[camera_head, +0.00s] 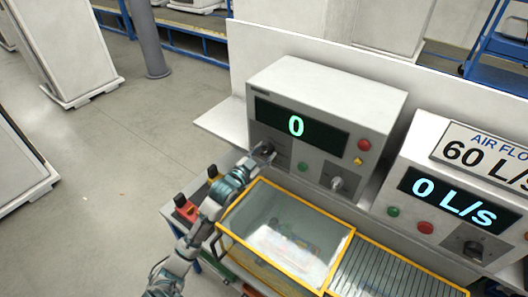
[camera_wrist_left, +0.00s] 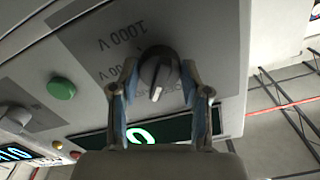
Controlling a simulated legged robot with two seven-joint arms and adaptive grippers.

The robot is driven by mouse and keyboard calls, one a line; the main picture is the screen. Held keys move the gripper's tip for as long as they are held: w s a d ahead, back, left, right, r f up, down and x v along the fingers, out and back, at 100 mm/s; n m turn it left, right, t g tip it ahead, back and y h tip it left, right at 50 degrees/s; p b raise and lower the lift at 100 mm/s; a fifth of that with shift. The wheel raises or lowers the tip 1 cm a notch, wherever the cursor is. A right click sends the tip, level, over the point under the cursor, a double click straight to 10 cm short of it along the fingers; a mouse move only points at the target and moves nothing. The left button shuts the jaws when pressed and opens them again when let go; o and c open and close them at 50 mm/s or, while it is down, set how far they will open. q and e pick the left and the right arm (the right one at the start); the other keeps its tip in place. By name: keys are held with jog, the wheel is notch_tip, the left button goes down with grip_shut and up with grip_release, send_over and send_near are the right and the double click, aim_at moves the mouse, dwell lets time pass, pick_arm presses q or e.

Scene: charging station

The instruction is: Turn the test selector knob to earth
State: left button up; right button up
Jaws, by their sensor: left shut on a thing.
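The grey tester box (camera_head: 323,100) stands on the bench with a display reading 0. My left gripper (camera_head: 262,152) is at the dark knob (camera_head: 268,148) on the left of its front panel. In the left wrist view the gripper (camera_wrist_left: 160,92) has a finger on each side of this knob (camera_wrist_left: 155,72) and is shut on it. A 1000 V marking and a second, partly hidden voltage marking show beside the knob. I cannot read an earth marking. A second knob (camera_head: 336,183) is farther right on the panel. My right gripper is not in view.
A green button (camera_head: 303,166) sits between the two knobs. A yellow-rimmed clear bin (camera_head: 236,240) stands just in front of the box. Red and black connectors (camera_head: 184,208) lie left of the bin. An air flow unit (camera_head: 462,185) stands to the right.

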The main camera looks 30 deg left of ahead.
pick_arm(q)
jog(key=shift+m+p, duration=0.4)
jog(key=shift+m, duration=0.8)
jog(key=o, duration=1.1)
jog(key=shift+o, duration=0.2)
jog(key=s+a, duration=0.1)
jog(key=s, duration=1.1)
jog(key=shift+f, duration=0.15)
